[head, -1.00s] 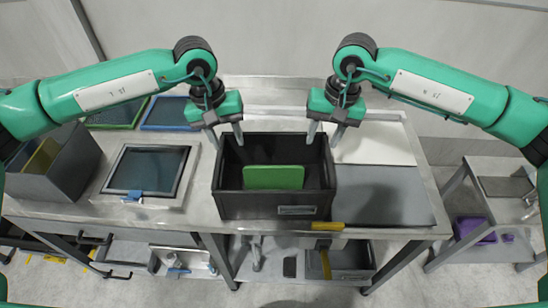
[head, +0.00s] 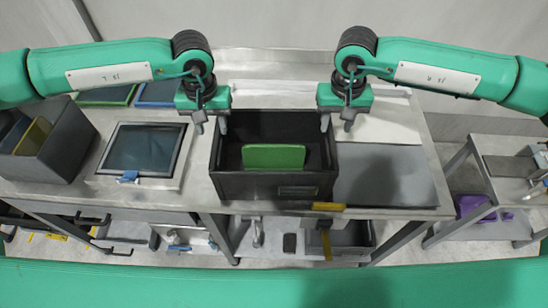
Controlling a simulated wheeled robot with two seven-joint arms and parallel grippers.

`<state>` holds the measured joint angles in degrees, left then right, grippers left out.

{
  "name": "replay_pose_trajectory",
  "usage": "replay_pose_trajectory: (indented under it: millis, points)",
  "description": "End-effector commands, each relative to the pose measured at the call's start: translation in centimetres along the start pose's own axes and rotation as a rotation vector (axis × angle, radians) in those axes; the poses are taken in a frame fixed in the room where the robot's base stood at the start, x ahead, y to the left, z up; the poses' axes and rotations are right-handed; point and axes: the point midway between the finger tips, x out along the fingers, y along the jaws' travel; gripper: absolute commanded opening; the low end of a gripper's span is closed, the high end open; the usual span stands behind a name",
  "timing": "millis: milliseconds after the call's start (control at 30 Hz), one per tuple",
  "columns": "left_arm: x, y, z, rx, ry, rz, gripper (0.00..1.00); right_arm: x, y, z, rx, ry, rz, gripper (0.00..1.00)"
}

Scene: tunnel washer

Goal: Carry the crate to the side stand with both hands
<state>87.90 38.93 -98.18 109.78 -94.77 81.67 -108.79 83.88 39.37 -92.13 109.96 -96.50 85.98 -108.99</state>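The dark grey crate (head: 232,187) stands upright on the steel table, with a green board (head: 274,157) inside it. My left gripper (head: 210,124) is open at the crate's left wall, one finger to each side of the rim line. My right gripper (head: 337,123) is open at the right wall in the same way. Neither is closed on the rim. I cannot tell whether the fingertips are level with the rim or above it.
A framed dark panel (head: 145,149) and a grey bin (head: 60,150) are left of the crate. A flat grey mat (head: 388,178) and a white sheet (head: 385,120) lie right of it. A purple item (head: 474,206) is on the stand's lower shelf.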

Motion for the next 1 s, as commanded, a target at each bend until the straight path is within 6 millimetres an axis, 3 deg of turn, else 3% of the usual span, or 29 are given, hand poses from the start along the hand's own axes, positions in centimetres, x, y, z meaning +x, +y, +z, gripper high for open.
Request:
replay_pose_trajectory:
  millis: [200,433,600,900,933,1000]
  points:
    - [4.5,0.0,0.1,-0.001,-0.003,-0.001,0.40,4.4,0.0,0.1,-0.001,-0.002,0.001,0.40]
    - [7.8,0.0,0.0,0.000,-0.001,0.000,0.40,7.7,0.0,0.0,0.000,0.001,0.000,0.40]
    - [8.8,0.0,0.0,0.000,0.000,0.000,0.40,8.8,0.0,0.0,0.000,0.000,0.000,0.40]
    - [9.0,0.0,0.0,0.000,0.000,0.000,0.40,9.0,0.0,0.0,0.000,0.001,0.000,0.40]
    - [9.0,0.0,0.0,0.000,0.000,0.000,0.38,9.0,0.0,0.0,0.000,0.001,0.000,0.38]
    - [9.0,0.0,0.0,0.000,0.000,0.000,0.24,8.9,0.0,0.0,-0.001,0.001,0.000,0.24]
